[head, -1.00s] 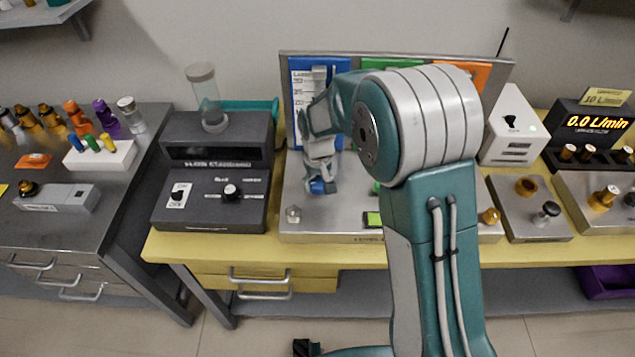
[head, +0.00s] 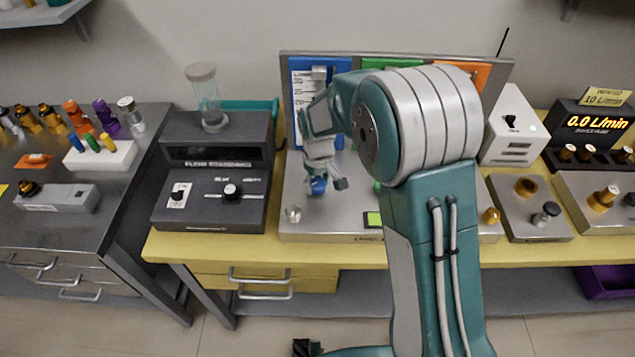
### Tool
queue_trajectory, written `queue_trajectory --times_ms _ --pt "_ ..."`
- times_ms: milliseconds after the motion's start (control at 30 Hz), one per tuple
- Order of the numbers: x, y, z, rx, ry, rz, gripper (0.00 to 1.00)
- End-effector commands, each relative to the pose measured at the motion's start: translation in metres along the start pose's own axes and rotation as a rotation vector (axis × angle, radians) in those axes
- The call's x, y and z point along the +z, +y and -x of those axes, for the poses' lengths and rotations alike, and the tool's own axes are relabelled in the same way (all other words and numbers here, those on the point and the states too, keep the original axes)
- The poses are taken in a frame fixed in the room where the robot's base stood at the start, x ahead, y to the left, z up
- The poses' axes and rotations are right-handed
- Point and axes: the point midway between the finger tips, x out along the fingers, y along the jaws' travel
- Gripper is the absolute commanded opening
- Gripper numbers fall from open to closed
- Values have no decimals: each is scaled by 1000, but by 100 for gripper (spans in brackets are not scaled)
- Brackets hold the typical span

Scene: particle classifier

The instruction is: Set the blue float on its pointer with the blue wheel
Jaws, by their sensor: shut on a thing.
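The blue wheel (head: 317,187) sits low on the grey panel unit, in front of the blue panel (head: 297,128). My gripper (head: 328,185) points down at it and is shut on it, with one dark fingertip showing on its right. The blue panel carries a white scale (head: 301,88) and a narrow upright tube, partly covered by my arm. I cannot make out the blue float or its pointer.
A small silver knob (head: 293,214) stands left of the blue wheel. A green panel and an orange panel (head: 470,72) are partly behind my arm. The dark flow standard box (head: 215,185) is on the left.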

Motion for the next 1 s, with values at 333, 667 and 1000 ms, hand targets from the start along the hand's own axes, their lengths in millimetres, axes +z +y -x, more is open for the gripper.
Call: queue_trajectory --times_ms 333,667,1000 --pt "0 0 -1 0 0 90 12" --pt "0 0 -1 0 1 171 12" --pt "0 0 -1 0 1 242 12"
